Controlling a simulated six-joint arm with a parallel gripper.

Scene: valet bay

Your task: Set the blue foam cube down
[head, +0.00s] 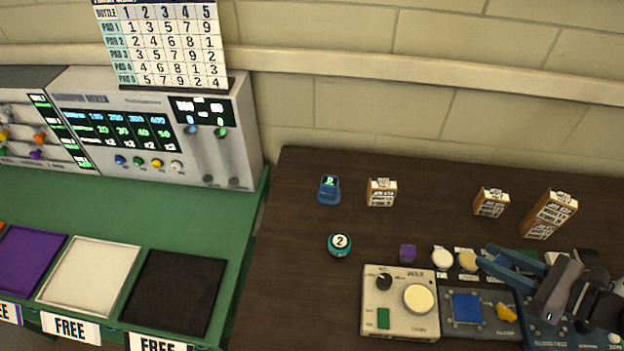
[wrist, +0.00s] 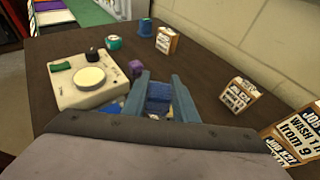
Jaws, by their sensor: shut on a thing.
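My gripper (head: 492,256) reaches in from the right in the head view, low over the right part of the dark table. Its two blue fingers also show in the wrist view (wrist: 160,80). They are shut on the blue foam cube (wrist: 158,92), which sits between them. In the head view the cube is hard to tell from the blue fingers. I cannot tell whether the cube touches anything below it.
A cream box with a round knob (head: 401,303) and a grey unit with a blue square (head: 467,307) stand in front. A purple block (head: 408,253), a teal numbered piece (head: 340,244), a blue device (head: 329,190) and tan labelled blocks (head: 381,193) stand around. The table's left part is clear.

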